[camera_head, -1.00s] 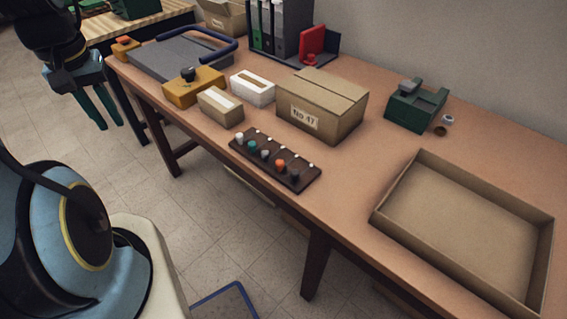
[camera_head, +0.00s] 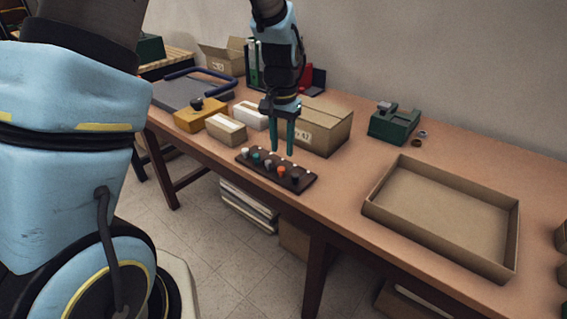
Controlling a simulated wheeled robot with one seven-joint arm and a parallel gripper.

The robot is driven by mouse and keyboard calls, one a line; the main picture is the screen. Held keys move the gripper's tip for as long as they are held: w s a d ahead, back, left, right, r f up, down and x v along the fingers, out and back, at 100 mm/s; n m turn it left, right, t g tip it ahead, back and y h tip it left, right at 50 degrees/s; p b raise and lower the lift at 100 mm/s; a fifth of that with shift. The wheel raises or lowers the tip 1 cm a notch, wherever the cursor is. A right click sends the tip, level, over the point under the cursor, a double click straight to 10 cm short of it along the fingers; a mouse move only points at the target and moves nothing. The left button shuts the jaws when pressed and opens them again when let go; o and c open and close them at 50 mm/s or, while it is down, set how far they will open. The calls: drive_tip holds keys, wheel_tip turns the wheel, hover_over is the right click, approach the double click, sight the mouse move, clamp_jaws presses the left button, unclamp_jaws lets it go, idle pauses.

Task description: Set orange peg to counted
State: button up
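A dark peg board (camera_head: 300,187) lies near the front edge of the table. It carries a row of pegs: white, teal, grey, orange and dark. The orange peg (camera_head: 281,171) is toward the right end, between the grey peg (camera_head: 268,165) and the dark peg (camera_head: 295,177). Small white marks run along the board's far side; no readable label shows. My gripper (camera_head: 283,152) points down above the far side of the board, its two teal fingers apart with nothing seen between them. I cannot tell the exact height of the fingertips over the board.
A cardboard box (camera_head: 325,130) stands right behind my gripper. A small brown box (camera_head: 226,130), a white box (camera_head: 250,115) and a yellow block (camera_head: 201,116) are to the left. An open tray (camera_head: 440,245) and a green device (camera_head: 396,122) are to the right.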

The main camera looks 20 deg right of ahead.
sight(282, 167)
wheel_tip(282, 167, down, 6)
drive_tip(key=shift+f+p, duration=0.1)
drive_tip(key=shift+p, duration=0.4)
clamp_jaws()
drive_tip(key=shift+w, duration=0.1)
idle(1.1)
